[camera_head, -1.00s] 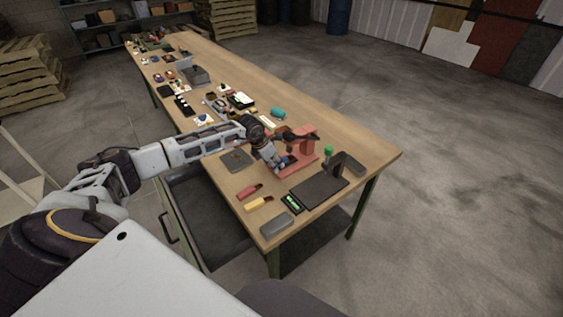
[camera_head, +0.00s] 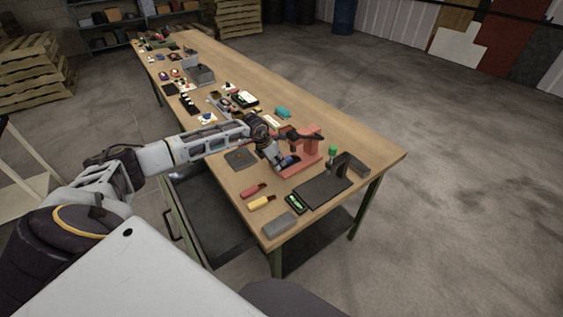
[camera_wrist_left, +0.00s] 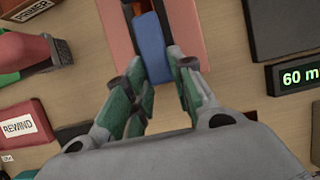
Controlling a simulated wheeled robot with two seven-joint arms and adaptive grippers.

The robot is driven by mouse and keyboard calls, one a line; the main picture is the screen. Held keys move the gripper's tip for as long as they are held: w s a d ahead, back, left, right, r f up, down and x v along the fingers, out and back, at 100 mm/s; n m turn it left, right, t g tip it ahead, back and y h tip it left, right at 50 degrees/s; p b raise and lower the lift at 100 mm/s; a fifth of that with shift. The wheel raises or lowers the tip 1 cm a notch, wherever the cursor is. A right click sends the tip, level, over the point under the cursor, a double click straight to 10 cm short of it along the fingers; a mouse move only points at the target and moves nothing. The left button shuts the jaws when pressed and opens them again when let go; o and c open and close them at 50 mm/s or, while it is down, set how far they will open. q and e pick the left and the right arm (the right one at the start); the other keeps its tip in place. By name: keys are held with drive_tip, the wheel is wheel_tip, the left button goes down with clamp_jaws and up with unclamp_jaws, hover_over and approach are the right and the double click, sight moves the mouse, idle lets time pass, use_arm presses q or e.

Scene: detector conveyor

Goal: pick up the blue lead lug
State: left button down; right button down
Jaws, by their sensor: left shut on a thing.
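The blue lead lug (camera_wrist_left: 152,45) is an oblong block lying in a coral-red fixture, at the top middle of the left wrist view. My left gripper (camera_wrist_left: 157,68) has its green-padded fingers on either side of the near part of the lug and is shut on it. In the head view, my left gripper (camera_head: 281,165) is low at the coral-red fixture (camera_head: 312,141), and a little blue of the lug shows there. I cannot tell whether the lug is lifted off the fixture. My right gripper is not in view.
The long wooden table (camera_head: 340,128) carries many small items. A dark flat plate (camera_head: 322,192), a yellow-handled tool (camera_head: 259,203), a red-handled tool (camera_head: 252,191) and a small green display (camera_head: 296,203) lie near the fixture. A grey block (camera_head: 279,224) sits at the front edge.

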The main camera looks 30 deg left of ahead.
use_arm(q)
drive_tip(key=shift+r, duration=0.2)
drive_tip(key=shift+r+b, duration=0.35)
drive_tip(key=shift+r, duration=0.15)
drive_tip(key=shift+s+a, duration=0.1)
drive_tip(key=shift+s, duration=0.1)
drive_tip(key=shift+s+a+b, duration=0.35)
drive_tip(key=shift+s+a, duration=0.35)
drive_tip(key=shift+s, duration=1)
drive_tip(key=shift+s+a+b, duration=0.3)
drive_tip(key=shift+s+a, duration=0.45)
drive_tip(key=shift+s, duration=1)
drive_tip(key=shift+s+a+b, duration=0.35)
drive_tip(key=shift+s+a, duration=0.35)
drive_tip(key=shift+s, duration=1)
drive_tip(key=shift+s+a+b, duration=0.1)
drive_tip(key=shift+s+a, duration=0.3)
drive_tip(key=shift+s, duration=0.5)
drive_tip(key=shift+s+a+b, duration=0.15)
drive_tip(key=shift+s+a, duration=0.2)
drive_tip(key=shift+s, duration=0.6)
drive_tip(key=shift+s+a+b, duration=0.1)
drive_tip(key=shift+s+a, duration=0.3)
drive_tip(key=shift+s, duration=0.5)
drive_tip(key=shift+s+r, duration=0.1)
drive_tip(key=shift+s, duration=0.1)
drive_tip(key=shift+r, duration=0.1)
